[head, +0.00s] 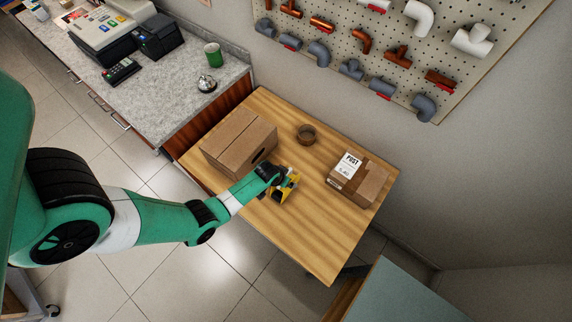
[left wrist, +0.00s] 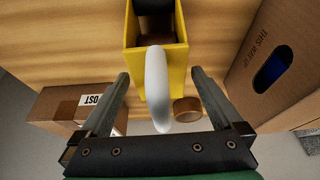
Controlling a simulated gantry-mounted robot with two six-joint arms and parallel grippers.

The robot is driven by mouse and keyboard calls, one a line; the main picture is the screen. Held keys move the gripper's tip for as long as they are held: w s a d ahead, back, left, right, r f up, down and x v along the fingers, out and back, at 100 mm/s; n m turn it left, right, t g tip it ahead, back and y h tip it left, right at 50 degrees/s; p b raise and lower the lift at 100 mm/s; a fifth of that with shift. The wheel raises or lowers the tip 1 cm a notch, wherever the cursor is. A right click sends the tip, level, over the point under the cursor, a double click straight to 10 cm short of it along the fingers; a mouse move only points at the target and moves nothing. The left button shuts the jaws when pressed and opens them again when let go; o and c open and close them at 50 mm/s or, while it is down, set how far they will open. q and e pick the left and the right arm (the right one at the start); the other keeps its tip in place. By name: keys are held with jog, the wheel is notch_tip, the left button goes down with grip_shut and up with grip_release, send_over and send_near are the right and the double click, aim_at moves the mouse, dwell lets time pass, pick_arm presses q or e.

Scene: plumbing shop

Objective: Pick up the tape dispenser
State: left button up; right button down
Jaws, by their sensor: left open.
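The yellow tape dispenser (head: 289,188) stands on the wooden table, partly hidden by my left gripper (head: 279,180) in the head view. In the left wrist view the dispenser's yellow body (left wrist: 174,72) is at the top middle, with a pale curved handle (left wrist: 158,95) reaching toward the camera. My left gripper (left wrist: 160,74) is open, with one finger on each side of the handle and a visible gap to each. My right gripper is not in view.
On the table (head: 318,235) are a large cardboard box (head: 238,140), a brown tape roll (head: 306,134) and a smaller box with a POST label (head: 358,178). The table's front right part is clear. A counter (head: 175,85) stands at the left, a pegboard of pipe fittings (head: 385,45) behind.

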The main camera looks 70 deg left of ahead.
pick_arm(q)
jog(key=shift+b+x, duration=0.45)
jog(key=shift+x, duration=0.7)
jog(key=shift+r, duration=0.1)
grip_shut()
